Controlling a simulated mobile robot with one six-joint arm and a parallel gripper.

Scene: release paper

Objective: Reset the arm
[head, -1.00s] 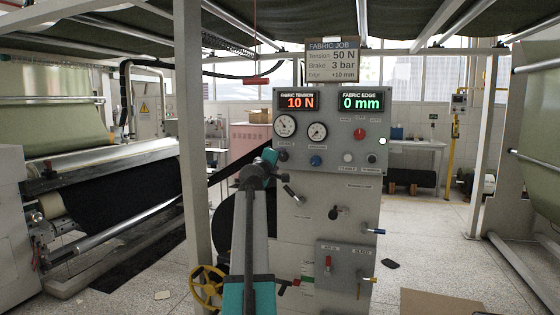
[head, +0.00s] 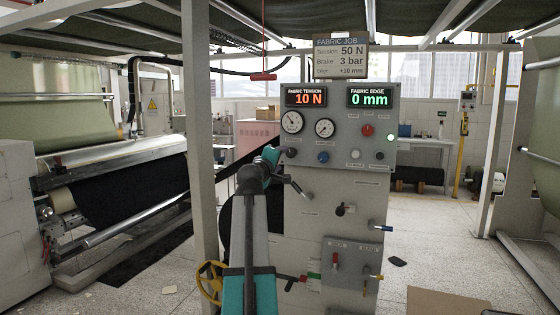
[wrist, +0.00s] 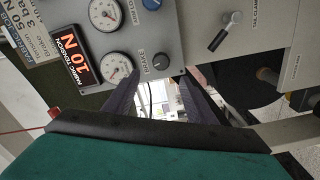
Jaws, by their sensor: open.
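My arm rises at the bottom centre of the head view, with teal and dark links, in front of the left side of a grey control panel (head: 345,215). My gripper is mostly hidden behind my arm in that view. In the wrist view my gripper (wrist: 157,80) shows two dark fingers apart, with nothing between them. The panel's gauges, a brake knob (wrist: 161,62) and the tension display (wrist: 77,66) lie beyond the fingers. I cannot tell the exact gap from fingers to panel.
A grey post (head: 199,150) stands left of my arm, with a yellow handwheel (head: 210,282) beside its foot. A fabric machine (head: 120,180) fills the left. Cardboard (head: 445,303) lies on the floor at lower right. The floor right of the panel is mostly open.

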